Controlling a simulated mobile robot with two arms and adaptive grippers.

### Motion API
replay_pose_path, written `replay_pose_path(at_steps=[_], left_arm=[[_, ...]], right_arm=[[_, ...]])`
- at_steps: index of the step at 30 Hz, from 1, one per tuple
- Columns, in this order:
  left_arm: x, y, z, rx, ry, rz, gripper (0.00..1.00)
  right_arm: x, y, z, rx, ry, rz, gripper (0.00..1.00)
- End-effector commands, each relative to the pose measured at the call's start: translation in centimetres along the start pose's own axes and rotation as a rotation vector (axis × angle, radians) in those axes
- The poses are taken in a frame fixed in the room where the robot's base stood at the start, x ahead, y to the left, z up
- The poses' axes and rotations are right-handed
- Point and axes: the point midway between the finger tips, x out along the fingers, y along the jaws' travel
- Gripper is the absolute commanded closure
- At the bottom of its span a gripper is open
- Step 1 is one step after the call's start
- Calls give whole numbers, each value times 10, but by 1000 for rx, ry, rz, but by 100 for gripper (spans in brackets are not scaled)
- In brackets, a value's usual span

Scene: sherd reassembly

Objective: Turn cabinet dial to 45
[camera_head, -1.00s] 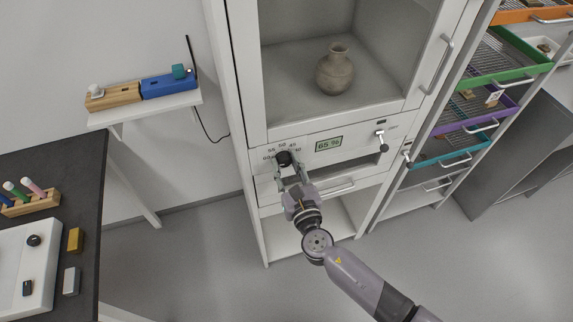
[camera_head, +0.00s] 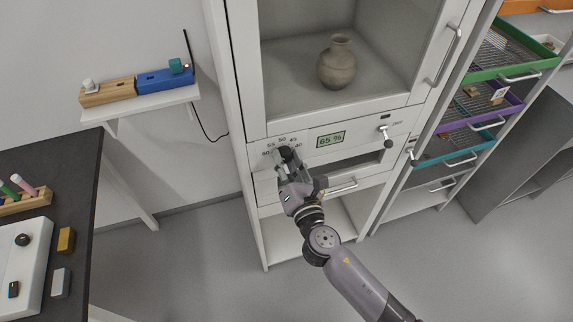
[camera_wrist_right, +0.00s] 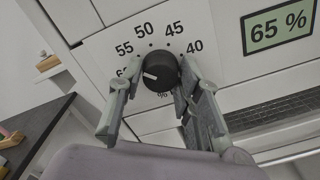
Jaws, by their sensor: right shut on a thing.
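The cabinet dial (camera_wrist_right: 158,70) is a round black knob with a white mark, on a white panel with numbers from 60 through 55, 50 and 45 to 40. In the right wrist view the white mark points left, roughly toward the partly hidden 60. My right gripper (camera_head: 287,158) is shut on the dial, one finger on each side of it; it also shows in the right wrist view (camera_wrist_right: 154,84). The display (camera_head: 330,139) right of the dial reads 65 %. The cabinet (camera_head: 256,128) holds a brown vase (camera_head: 337,65) behind its front. My left gripper is not in view.
A small lever (camera_head: 386,136) sits right of the display. Below are drawer handles (camera_head: 341,187). Coloured trays (camera_head: 471,118) stand in a rack at the right. A wall shelf (camera_head: 150,103) and a dark table (camera_head: 75,190) are at the left. The floor between is clear.

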Motion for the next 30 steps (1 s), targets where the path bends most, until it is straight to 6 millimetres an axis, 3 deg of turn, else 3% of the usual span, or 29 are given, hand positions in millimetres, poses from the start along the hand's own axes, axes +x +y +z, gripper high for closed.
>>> replay_pose_path(at_steps=[12, 30], left_arm=[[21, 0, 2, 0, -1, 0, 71], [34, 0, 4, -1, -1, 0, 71]], right_arm=[[0, -2, -2, 399, 0, -3, 96], [0, -1, -1, 968, -1, -3, 96]])
